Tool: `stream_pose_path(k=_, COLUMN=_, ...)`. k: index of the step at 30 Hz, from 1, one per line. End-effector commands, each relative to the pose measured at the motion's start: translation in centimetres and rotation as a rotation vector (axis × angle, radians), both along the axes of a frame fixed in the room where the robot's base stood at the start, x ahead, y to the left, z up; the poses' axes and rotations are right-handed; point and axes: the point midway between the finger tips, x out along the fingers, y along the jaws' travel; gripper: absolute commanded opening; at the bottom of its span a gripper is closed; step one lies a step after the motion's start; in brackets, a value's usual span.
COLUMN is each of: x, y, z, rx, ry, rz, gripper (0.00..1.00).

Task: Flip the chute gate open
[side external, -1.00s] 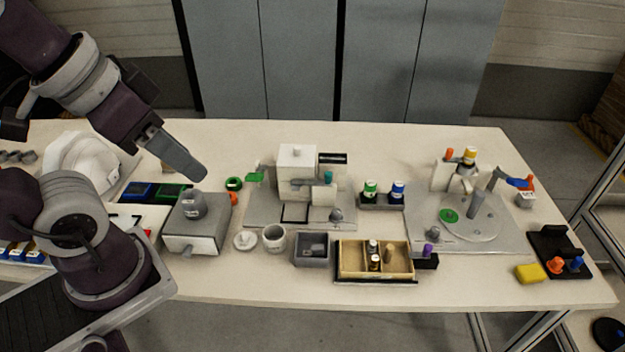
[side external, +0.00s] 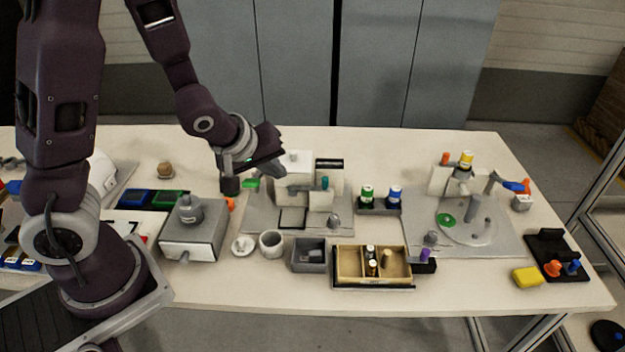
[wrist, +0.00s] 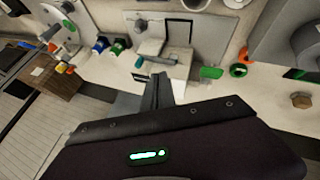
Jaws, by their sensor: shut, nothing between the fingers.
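A pale boxy machine (side external: 295,170) stands on a grey plate left of the table's middle; it also shows in the wrist view (wrist: 172,68). A teal-tipped lever (side external: 325,184) is at its front, and a green tab (side external: 251,183) sticks out at its left side; the tab also shows in the wrist view (wrist: 211,72). I cannot tell for certain which part is the chute gate.
A grey box (side external: 193,238) with a dark weight on top stands left of the machine. Cups and a wooden tray (side external: 373,268) lie in front. Green and blue bottles (side external: 380,196) stand to its right. A turntable fixture (side external: 466,225) is further right.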

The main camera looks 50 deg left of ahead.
Motion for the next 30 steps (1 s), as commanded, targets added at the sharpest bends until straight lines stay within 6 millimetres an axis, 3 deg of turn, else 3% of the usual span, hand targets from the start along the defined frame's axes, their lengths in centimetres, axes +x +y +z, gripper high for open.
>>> stream_pose_path(k=8, x=0.1, y=0.0, z=-0.1, rx=0.0, ry=0.0, rz=0.0, gripper=0.0)
stream_pose_path(k=14, x=1.2, y=0.4, z=-1.8, rx=-0.003, ry=0.003, rz=0.006, gripper=0.0)
stream_pose_path(k=20, x=2.9, y=0.8, z=-4.1, rx=-0.004, ry=0.003, rz=0.008, gripper=0.0)
stream_pose_path(k=27, x=6.0, y=1.2, z=-8.3, rx=-0.001, ry=0.003, rz=0.0, gripper=0.0)
stream_pose_path(k=30, x=7.8, y=0.3, z=-7.9, rx=0.001, ry=-0.005, rz=-0.004, gripper=0.0)
